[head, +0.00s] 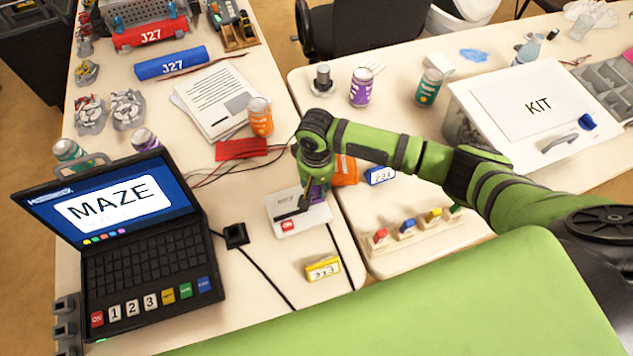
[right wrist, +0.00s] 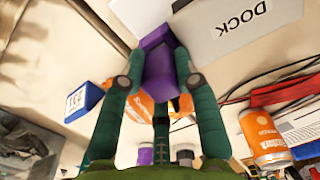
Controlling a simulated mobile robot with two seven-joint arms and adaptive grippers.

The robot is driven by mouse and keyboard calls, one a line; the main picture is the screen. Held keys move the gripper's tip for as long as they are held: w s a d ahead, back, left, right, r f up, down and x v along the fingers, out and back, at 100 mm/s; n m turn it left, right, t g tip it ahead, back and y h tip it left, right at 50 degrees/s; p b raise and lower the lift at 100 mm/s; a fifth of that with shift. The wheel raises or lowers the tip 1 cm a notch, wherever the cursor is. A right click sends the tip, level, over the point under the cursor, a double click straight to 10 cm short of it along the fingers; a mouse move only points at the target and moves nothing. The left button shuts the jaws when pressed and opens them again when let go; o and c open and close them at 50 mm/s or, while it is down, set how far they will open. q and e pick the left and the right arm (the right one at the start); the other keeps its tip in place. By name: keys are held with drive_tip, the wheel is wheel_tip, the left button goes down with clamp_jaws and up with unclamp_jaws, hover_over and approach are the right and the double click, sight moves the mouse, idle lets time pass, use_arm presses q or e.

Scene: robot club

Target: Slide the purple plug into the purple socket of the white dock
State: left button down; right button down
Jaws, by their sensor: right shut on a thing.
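The white dock (head: 315,214) lies on the table under my right gripper, with a red label on its near corner. Its light side, lettered DOCK, shows upside down in the right wrist view (right wrist: 225,42). My right gripper (head: 312,183) is shut on the purple plug (right wrist: 160,72), with green fingers on both sides of it. In the head view the plug (head: 318,191) is partly covered by the gripper. Its far end is right by the dock's edge; I cannot tell whether it is in the socket. My left gripper is out of view.
A laptop reading MAZE (head: 140,240) stands left of the dock. A yellow numbered block (head: 322,268) and black cables lie in front. Coloured plugs on wooden holders (head: 405,230) stand right.

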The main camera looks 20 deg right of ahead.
drive_tip(key=shift+c, duration=2.1)
unclamp_jaws()
drive_tip(key=shift+r+p, duration=3.5)
drive_tip(key=shift+p, duration=0.8)
drive_tip(key=shift+s+f, duration=0.1)
